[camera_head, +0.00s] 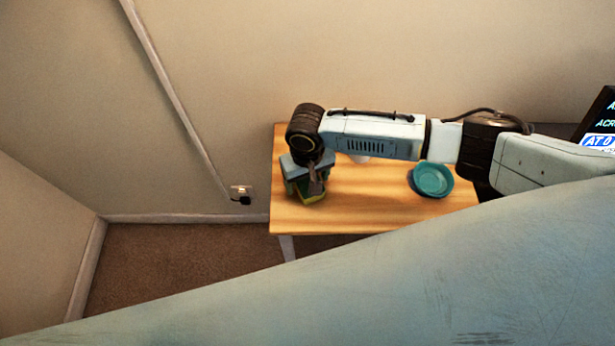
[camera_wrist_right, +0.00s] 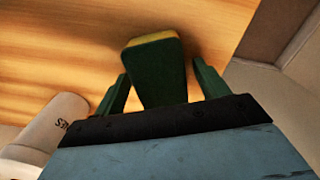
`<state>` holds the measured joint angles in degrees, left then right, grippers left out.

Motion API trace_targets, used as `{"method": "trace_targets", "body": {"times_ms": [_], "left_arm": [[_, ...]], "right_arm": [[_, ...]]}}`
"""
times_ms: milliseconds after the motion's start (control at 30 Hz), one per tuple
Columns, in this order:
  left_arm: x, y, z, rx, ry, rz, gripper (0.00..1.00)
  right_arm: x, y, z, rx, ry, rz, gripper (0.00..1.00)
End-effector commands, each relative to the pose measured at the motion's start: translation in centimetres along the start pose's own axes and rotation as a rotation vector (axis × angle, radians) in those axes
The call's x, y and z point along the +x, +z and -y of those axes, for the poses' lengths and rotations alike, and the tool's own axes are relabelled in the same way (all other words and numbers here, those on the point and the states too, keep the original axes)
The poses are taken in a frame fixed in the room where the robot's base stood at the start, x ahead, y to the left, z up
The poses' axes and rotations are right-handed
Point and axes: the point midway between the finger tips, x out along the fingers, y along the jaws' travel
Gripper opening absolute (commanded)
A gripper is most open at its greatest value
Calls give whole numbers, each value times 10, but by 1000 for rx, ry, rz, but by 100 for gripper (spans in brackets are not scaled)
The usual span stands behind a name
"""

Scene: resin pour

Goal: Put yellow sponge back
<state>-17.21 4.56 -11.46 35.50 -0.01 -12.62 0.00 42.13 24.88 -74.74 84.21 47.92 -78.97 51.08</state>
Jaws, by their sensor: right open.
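The sponge (camera_wrist_right: 155,85), dark green with a yellow edge, is between the fingers of my right gripper (camera_wrist_right: 160,88) in the right wrist view. The gripper is open, with a visible gap between the sponge and each finger. In the head view the right gripper (camera_head: 308,186) points down at the left part of the wooden table (camera_head: 385,210), and some of the sponge's yellow (camera_head: 311,197) shows below it. The gripper hides the rest of the sponge there. My left gripper is not in view.
Blue-green dishes (camera_head: 433,180) sit on the table to the right. A wall socket with a black plug (camera_head: 242,194) is left of the table. The table's front middle is clear.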

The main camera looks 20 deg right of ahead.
Motion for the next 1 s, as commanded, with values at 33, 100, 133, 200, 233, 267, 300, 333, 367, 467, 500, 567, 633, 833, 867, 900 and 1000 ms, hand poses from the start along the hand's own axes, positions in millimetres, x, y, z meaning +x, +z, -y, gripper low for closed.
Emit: {"method": "trace_targets", "body": {"times_ms": [33, 100, 133, 200, 233, 267, 300, 333, 367, 467, 500, 567, 633, 833, 867, 900, 1000], "left_arm": [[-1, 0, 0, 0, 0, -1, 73], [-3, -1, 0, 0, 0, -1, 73], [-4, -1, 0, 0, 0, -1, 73], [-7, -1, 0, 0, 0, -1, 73], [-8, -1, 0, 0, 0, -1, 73], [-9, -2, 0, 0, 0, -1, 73], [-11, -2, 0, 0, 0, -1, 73], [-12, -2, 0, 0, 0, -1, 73], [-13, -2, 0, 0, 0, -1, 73], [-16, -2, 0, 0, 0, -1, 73], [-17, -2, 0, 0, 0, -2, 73], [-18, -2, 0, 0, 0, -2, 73], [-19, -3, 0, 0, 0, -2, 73], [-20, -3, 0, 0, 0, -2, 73], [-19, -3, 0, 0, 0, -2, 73], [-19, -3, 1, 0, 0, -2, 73], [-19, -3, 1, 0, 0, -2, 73]], "right_arm": [[-4, 0, 0, 1, 0, -1, 73], [-12, -1, 0, 1, -1, -2, 73], [-17, -1, 0, 0, -2, -3, 73], [-30, -1, 0, -1, -2, -4, 73], [-37, -1, 0, 0, -2, -3, 73], [-43, -1, 0, -1, -3, -4, 73], [-52, -1, 0, 0, -1, -4, 73], [-59, -1, 0, 0, -3, -5, 73], [-66, -1, 0, 1, -1, -4, 73], [-86, -1, 0, 0, -3, -4, 73], [-93, -1, 0, 0, -2, -3, 73], [-102, -1, 0, 0, -2, -3, 73], [-110, -1, 0, 0, -1, -3, 73], [-120, -1, 0, 2, -1, -1, 73], [-120, -1, 0, 2, -1, -1, 73], [-120, -1, 0, 2, -1, -1, 73], [-120, -1, 0, 2, -1, -1, 73]]}}
